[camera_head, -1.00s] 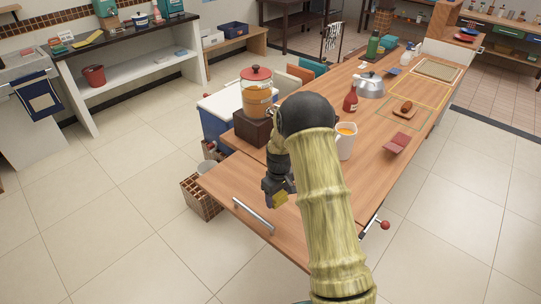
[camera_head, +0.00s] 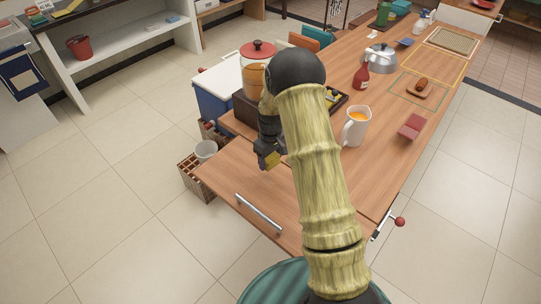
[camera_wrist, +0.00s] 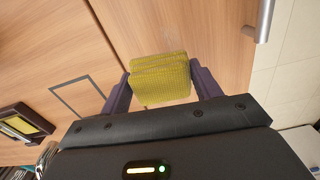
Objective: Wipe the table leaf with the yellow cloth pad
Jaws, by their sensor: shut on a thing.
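My gripper (camera_head: 268,162) is over the wooden table leaf (camera_head: 225,183) at the near left end of the long table. In the wrist view my gripper (camera_wrist: 160,82) is shut on the yellow cloth pad (camera_wrist: 160,75), with one dark finger on each side of it. The pad also shows as a small yellow patch at the fingertips in the head view (camera_head: 272,158). I cannot tell whether the pad touches the leaf. A metal bar handle (camera_head: 259,213) lies along the leaf's near edge. My arm hides part of the leaf and table.
On the table stand a drink dispenser (camera_head: 254,77), a white jug (camera_head: 356,127), a red bottle (camera_head: 361,76), a kettle (camera_head: 380,59) and a folded red cloth (camera_head: 411,127). A red-knobbed lever (camera_head: 399,221) sticks out at the right edge. The leaf's left part looks clear.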

